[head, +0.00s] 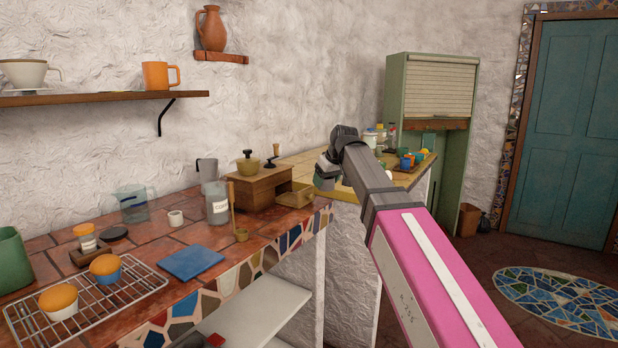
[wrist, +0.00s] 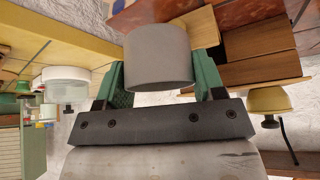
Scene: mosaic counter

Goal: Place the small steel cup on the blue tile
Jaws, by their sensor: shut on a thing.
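The small steel cup (wrist: 158,58) is a plain grey cylinder in the wrist view. My gripper (wrist: 162,76) is shut on it, with one green finger on each side. In the head view my gripper (head: 324,174) is held up right of the wooden coffee grinder, near the yellow counter; the cup is hard to make out there. The blue tile (head: 191,262) lies flat and bare on the terracotta counter, left of and nearer than my gripper.
The wooden grinder (head: 262,187), with its drawer out, stands between gripper and tile. A wire rack (head: 92,300) with cupcakes lies left. The counter's mosaic edge is close by.

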